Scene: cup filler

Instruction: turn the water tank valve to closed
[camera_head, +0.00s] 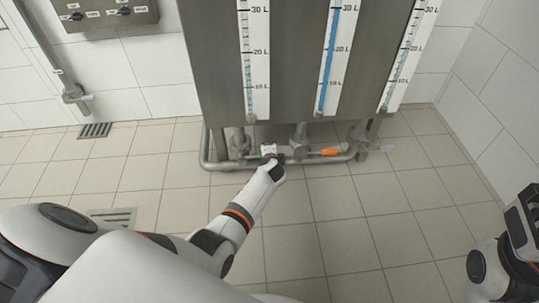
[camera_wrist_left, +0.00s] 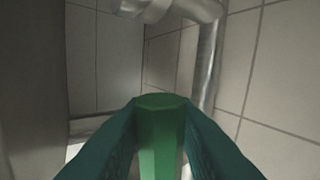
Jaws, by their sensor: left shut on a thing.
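The water tank (camera_head: 290,60) is a grey metal box with three litre gauges on its front. Below it runs grey piping with valves. A green valve handle (camera_wrist_left: 161,130) stands between the two dark fingers of my left gripper (camera_wrist_left: 160,145) in the left wrist view, and the fingers are shut on it. In the head view my left gripper (camera_head: 269,154) reaches the pipes under the left part of the tank and largely hides this handle. An orange valve handle (camera_head: 331,151) lies sideways under the middle gauge.
A low grey pipe (camera_head: 225,165) runs along the floor under the tank. The middle gauge (camera_head: 328,65) shows a blue column. A control panel (camera_head: 103,15) hangs on the wall at upper left. The tiled floor in front of the tank is clear.

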